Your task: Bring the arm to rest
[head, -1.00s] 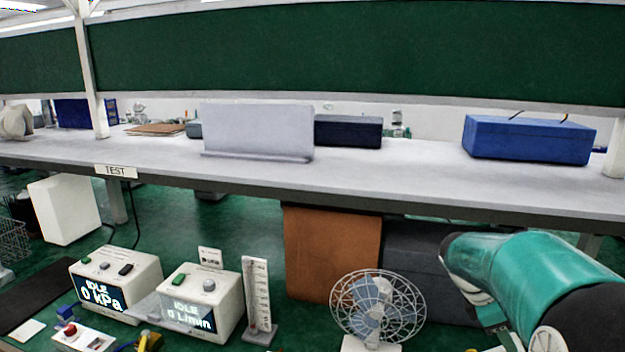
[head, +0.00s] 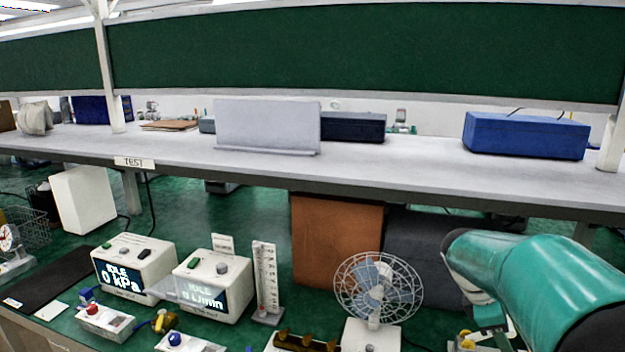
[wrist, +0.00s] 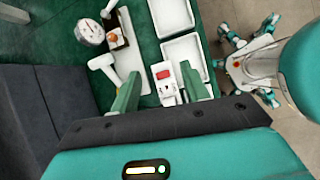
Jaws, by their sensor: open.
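My arm shows as a teal link (head: 530,275) at the lower right of the head view; its gripper end is out of sight there. In the wrist view my gripper (wrist: 160,92) shows two green fingers spread well apart, with nothing between them that they touch. Beyond the fingers, a small white box with a red switch (wrist: 163,78) lies on the green surface, apart from them.
The wrist view shows white trays (wrist: 183,50), a round gauge (wrist: 90,32) and a dark padded block (wrist: 45,105).

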